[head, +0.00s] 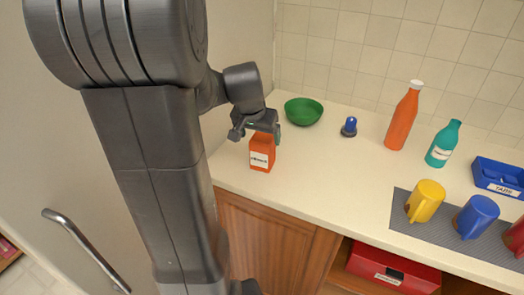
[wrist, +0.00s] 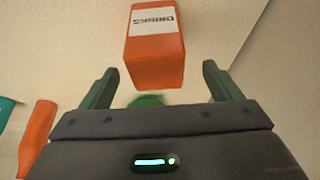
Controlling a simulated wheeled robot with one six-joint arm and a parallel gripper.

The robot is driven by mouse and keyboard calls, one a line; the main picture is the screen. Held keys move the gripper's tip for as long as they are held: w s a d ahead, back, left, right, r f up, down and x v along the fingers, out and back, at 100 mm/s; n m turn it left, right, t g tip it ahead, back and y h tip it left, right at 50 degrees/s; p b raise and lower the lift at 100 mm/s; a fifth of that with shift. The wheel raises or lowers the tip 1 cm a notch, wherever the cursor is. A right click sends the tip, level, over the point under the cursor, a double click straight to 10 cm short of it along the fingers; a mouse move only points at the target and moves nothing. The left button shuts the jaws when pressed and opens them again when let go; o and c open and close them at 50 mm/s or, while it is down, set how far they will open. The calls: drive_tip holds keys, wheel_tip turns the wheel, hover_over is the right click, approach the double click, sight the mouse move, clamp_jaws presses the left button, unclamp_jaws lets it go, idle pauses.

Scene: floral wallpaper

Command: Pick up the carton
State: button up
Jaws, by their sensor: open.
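The carton (head: 262,155) is orange with a white label and stands upright on the counter's left part, near the front edge. My gripper (head: 258,127) is just above and behind the carton's top in the head view, and it covers part of the carton's upper end. In the wrist view the carton (wrist: 152,62) lies ahead of and between the two green fingers of my gripper (wrist: 156,82). The fingers are apart, with gaps on both sides of the carton. No contact shows.
A green bowl (head: 304,111) stands behind the carton, with a blue small object (head: 349,127) to its right. Farther right are an orange bottle (head: 402,118), a teal bottle (head: 446,145), a blue bin (head: 497,178) and mugs on a grey mat (head: 405,228). Counter right of the carton is clear.

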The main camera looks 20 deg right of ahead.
sight(262, 137)
drive_tip(key=x, duration=0.4)
drive_tip(key=shift+d+p, duration=0.35)
drive_tip(key=shift+d, duration=0.05)
drive_tip(key=shift+w+d+f, duration=0.15)
drive_tip(key=shift+w+f, duration=0.05)
drive_tip(key=shift+f, duration=0.35)
drive_tip(key=shift+r, duration=0.1)
drive_tip(key=c, duration=1.3)
